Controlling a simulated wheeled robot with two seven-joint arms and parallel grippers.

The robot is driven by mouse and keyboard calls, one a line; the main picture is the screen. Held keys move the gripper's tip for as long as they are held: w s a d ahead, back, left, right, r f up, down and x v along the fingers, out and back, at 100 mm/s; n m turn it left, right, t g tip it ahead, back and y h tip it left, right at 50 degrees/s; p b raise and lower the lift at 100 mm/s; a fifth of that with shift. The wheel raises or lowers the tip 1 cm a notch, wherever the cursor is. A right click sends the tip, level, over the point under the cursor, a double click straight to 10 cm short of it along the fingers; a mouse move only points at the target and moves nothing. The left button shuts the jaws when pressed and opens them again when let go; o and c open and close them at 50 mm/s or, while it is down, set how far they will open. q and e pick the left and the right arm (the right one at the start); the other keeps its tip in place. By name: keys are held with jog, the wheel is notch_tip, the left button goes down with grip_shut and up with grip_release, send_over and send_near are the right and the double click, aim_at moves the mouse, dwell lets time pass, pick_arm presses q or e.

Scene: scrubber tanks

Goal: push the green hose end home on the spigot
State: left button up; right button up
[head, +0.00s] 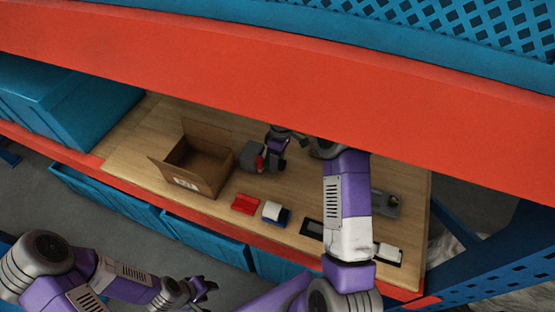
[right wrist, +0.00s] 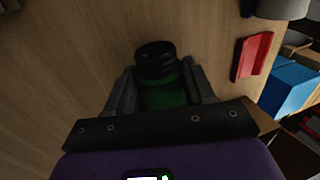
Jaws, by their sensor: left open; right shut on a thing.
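In the right wrist view a green hose end (right wrist: 165,94) with a black ribbed collar sits between the fingers of my right gripper (right wrist: 160,85), which is shut on it. The collar points away from my palm, with bare wood behind it. In the head view my right gripper (head: 277,148) is on the wooden shelf, beside a grey unit (head: 254,157) with a red part. The hose end is too small or hidden to make out there. I cannot make out the spigot in either view. My left gripper (head: 202,290) is open and empty, low in front of the shelf.
An open cardboard box (head: 203,168) stands left of the grey unit. A red tray (head: 245,204), a blue and white item (head: 275,213) and several dark items lie along the front. An orange beam (head: 300,82) crosses above. Bare wood (head: 125,150) lies left of the box.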

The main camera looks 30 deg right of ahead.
jog(key=shift+w+a, duration=0.5)
jog(key=shift+w, duration=0.05)
jog(key=o, duration=1.4)
jog(key=shift+o, duration=0.2)
jog(key=v, duration=0.7)
jog(key=shift+d+r, duration=0.15)
jog(key=shift+r, duration=0.1)
